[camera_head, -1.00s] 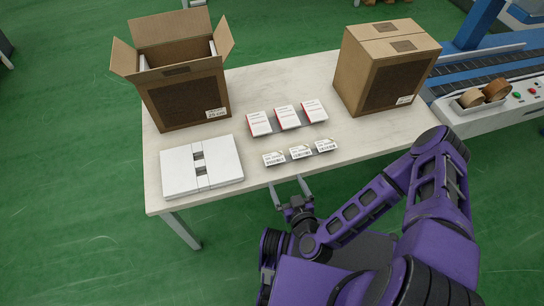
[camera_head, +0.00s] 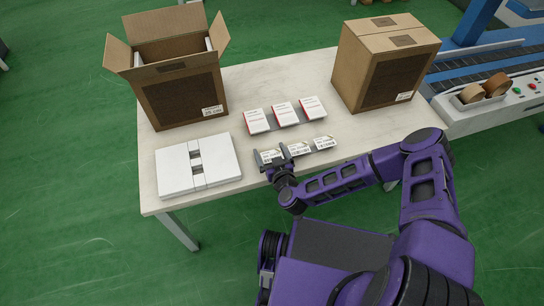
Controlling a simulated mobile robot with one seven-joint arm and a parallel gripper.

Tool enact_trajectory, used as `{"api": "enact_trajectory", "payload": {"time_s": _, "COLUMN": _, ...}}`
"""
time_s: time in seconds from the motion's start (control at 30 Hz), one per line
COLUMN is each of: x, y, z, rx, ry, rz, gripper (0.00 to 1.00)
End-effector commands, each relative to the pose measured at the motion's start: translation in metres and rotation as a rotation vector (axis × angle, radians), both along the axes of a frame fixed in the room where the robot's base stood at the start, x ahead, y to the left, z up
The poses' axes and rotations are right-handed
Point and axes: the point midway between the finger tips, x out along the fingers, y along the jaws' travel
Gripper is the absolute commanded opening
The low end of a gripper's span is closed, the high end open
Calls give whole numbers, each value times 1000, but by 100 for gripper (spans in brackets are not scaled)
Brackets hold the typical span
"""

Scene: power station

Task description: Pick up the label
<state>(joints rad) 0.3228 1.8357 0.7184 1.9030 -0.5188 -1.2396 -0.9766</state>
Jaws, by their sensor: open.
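Three small white labels with printed bars lie in a row near the front edge of the table: a left label (camera_head: 267,155), a middle label (camera_head: 299,148) and a right label (camera_head: 324,143). My gripper (camera_head: 271,157) is open at the left label, with its fingers reaching over the table's front edge on either side of it. The fingers and wrist hide part of the left label. I cannot tell whether they touch it. The middle and right labels show clear of the fingers.
The table (camera_head: 240,102) also bears three white-and-red boxes (camera_head: 285,114), a flat white carton (camera_head: 217,161), an open cardboard box (camera_head: 180,95) and a closed cardboard box (camera_head: 376,75). A conveyor (camera_head: 490,67) with tape rolls (camera_head: 484,88) stands at the right.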

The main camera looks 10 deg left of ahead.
Motion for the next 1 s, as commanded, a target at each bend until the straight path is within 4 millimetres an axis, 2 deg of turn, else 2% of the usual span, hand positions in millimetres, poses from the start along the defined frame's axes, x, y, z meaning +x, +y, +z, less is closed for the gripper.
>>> {"api": "enact_trajectory", "payload": {"time_s": 0.3, "x": 6, "y": 4, "z": -2, "rx": 0, "ry": 0, "rz": 1, "gripper": 100}}
{"api": "enact_trajectory", "payload": {"time_s": 0.67, "x": 6, "y": 4, "z": -2, "rx": 0, "ry": 0, "rz": 1, "gripper": 35}}
{"api": "enact_trajectory", "payload": {"time_s": 0.87, "x": 6, "y": 4, "z": -1, "rx": 0, "ry": 0, "rz": 1, "gripper": 35}}
{"api": "enact_trajectory", "payload": {"time_s": 1.0, "x": 6, "y": 4, "z": 11, "rx": 1, "ry": -3, "rz": 2, "gripper": 35}}
